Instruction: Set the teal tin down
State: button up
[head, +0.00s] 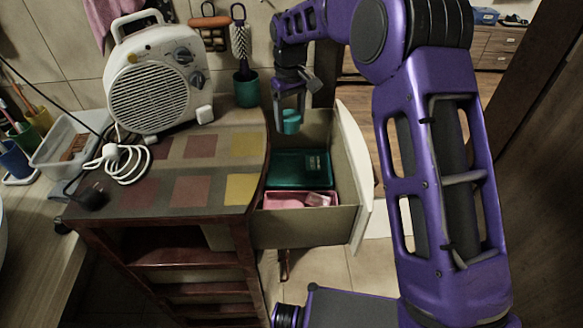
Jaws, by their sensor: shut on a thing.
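A small teal tin (291,122) is between the fingers of my gripper (289,114), which is shut on it. My gripper points down over the back part of the open drawer (305,228), close to the cabinet's right edge. The tin appears to be above the drawer floor, but its exact height is hard to tell. Inside the drawer lie a dark green box (299,168) and, nearer the front, a pink tray (272,200) with a small light item in it.
A white fan heater (150,85) with a coiled white cable stands on the checkered cabinet top (205,145). A teal cup (246,90) with a round brush stands at its back right corner. The drawer's pale front (356,165) rises at the right.

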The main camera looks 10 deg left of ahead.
aim_at(290, 129)
notch_tip(290, 129, down, 16)
jog(key=shift+r+b, duration=0.1)
jog(key=shift+b, duration=0.6)
jog(key=shift+f, duration=0.2)
jog(key=o, duration=1.2)
notch_tip(290, 129, up, 12)
jog(key=shift+r+p, duration=0.15)
jog(key=shift+p, duration=0.4)
jog(key=shift+r, duration=0.1)
